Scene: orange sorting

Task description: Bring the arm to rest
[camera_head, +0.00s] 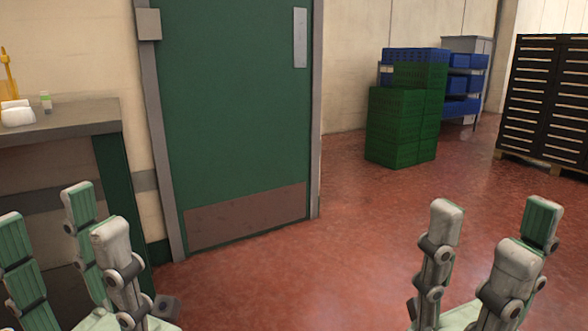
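My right gripper (492,232) stands at the bottom right of the head view with its fingers pointing up. Its grey fingers with green pads are spread apart, and nothing is between them. My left gripper (62,230) stands at the bottom left, also with its fingers up and apart. It holds nothing that I can see. The lower parts of both grippers and the arms behind them are cut off by the bottom edge of the picture. No oranges are in view.
A grey counter (60,128) with small items stands at the left, behind my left gripper. A closed green door (235,110) is ahead. Green crates (395,125), blue crates (460,83) and black stacked crates (545,95) stand farther back. The red floor (320,265) between the grippers is clear.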

